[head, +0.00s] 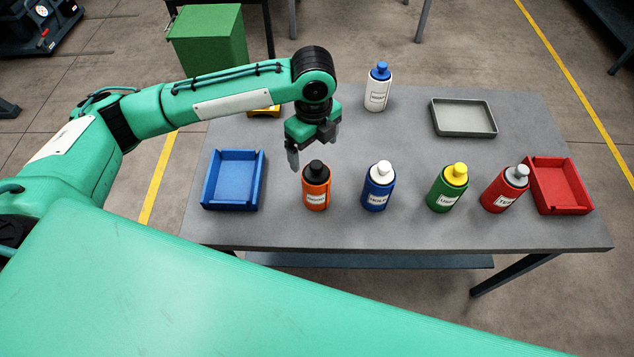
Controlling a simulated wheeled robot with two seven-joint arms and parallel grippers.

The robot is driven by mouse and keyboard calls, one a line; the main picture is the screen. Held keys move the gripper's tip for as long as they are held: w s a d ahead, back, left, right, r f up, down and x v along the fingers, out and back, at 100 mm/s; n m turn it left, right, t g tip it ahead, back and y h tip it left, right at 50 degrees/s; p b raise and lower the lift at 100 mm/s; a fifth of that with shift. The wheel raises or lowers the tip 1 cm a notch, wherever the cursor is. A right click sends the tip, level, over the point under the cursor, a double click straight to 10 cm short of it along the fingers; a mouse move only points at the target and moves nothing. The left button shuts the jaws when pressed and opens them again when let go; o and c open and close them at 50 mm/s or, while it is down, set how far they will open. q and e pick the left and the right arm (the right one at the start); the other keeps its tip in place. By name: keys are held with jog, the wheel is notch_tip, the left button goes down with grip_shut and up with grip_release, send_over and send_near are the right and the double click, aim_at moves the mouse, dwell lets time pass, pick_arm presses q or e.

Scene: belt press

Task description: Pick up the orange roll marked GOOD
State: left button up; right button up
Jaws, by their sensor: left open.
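No roll shows on the table. The orange thing in view is an upright bottle (316,195) with a black cap and a small pale label, whose word I cannot read for sure. It stands near the middle left of the grey table (420,228). My left gripper (308,152) is open and empty, pointing down just above and behind the orange bottle's cap; I cannot tell the exact gap. My right gripper is not in view.
Blue (378,195), green (443,200) and red (500,197) bottles stand right of the orange one. A white bottle (377,93) and grey tray (464,132) are behind. A blue bin (234,204) is left, a red bin (560,208) right.

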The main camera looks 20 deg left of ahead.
aim_at(316, 164)
pick_arm(q)
jog(key=f, duration=0.3)
jog(key=shift+w, duration=0.25)
jog(key=shift+s+d+f+p, duration=0.15)
jog(key=shift+f+p, duration=0.3)
jog(key=shift+f, duration=0.45)
notch_tip(316, 164, down, 4)
jog(key=shift+d+r+p, duration=0.1)
jog(key=shift+r+p, duration=0.05)
jog(key=shift+p, duration=0.45)
jog(key=shift+f, duration=0.3)
jog(key=c, duration=1.8)
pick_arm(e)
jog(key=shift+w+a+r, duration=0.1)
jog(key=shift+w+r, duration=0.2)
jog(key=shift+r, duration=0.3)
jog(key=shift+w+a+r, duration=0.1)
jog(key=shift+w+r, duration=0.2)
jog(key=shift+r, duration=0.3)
pick_arm(q)
notch_tip(316, 164, up, 20)
jog(key=b, duration=0.3)
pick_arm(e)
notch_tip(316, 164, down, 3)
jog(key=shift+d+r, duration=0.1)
